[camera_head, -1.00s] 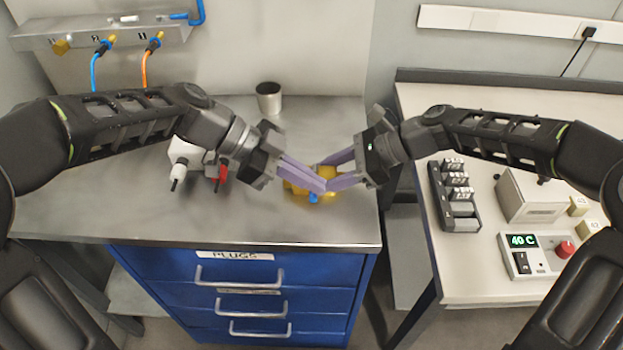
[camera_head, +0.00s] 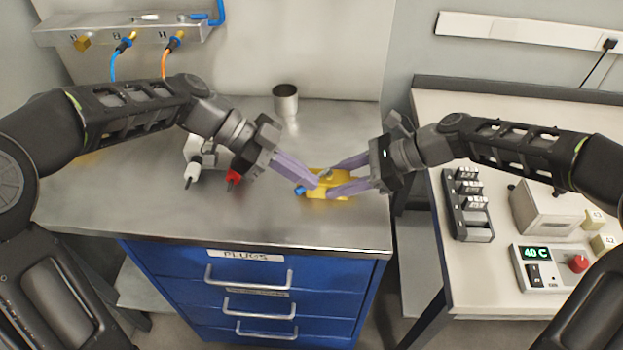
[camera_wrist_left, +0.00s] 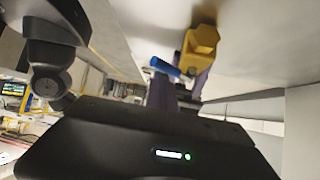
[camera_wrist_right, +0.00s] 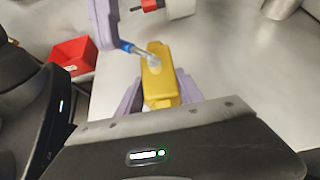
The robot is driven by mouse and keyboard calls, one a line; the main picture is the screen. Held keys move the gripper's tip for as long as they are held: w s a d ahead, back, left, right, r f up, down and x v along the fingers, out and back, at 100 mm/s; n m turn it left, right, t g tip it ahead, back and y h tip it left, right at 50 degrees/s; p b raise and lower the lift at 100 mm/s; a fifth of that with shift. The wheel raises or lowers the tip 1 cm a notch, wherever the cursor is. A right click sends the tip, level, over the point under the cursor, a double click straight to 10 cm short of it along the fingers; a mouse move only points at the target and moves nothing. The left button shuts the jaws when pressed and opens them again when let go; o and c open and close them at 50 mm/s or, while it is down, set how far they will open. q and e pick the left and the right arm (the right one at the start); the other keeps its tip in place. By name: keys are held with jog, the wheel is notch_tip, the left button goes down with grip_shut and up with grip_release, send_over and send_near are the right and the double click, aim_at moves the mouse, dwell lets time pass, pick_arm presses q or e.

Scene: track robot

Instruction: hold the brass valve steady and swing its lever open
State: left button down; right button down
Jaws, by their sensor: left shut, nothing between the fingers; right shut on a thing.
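The brass valve (camera_head: 340,192) is a yellow body low over the metal bench top, near its right side. Its lever has a blue sleeve (camera_head: 300,191), which points left in the head view. My right gripper (camera_head: 331,184) is shut on the valve body; the right wrist view shows its fingers on both sides of the body (camera_wrist_right: 158,85). There the lever (camera_wrist_right: 135,50) reaches toward the upper left. My left gripper (camera_head: 316,180) is shut and empty, its fingertips close beside the lever. In the left wrist view the valve (camera_wrist_left: 202,42) and blue sleeve (camera_wrist_left: 165,67) show; whether the fingers touch the lever is unclear.
A metal cup (camera_head: 286,101) stands behind the grippers. White and red plugs (camera_head: 234,178) lie under my left arm. A wall panel (camera_head: 130,31) has hoses. The right table holds a control box (camera_head: 548,266). Bench front is clear.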

pick_arm(q)
jog(key=shift+w+a+f, duration=0.1)
jog(key=shift+w+a, duration=0.55)
jog(key=shift+w, duration=0.2)
jog(key=shift+d, duration=0.2)
jog(key=shift+d, duration=0.7)
jog(key=shift+s, duration=0.1)
jog(key=shift+s+d+r, duration=0.15)
jog(key=shift+s+r, duration=0.25)
jog(key=shift+s, duration=0.05)
jog(key=w+a+r, duration=0.2)
jog(key=w+r, duration=0.3)
jog(key=r, duration=0.2)
jog(key=shift+r, duration=0.3)
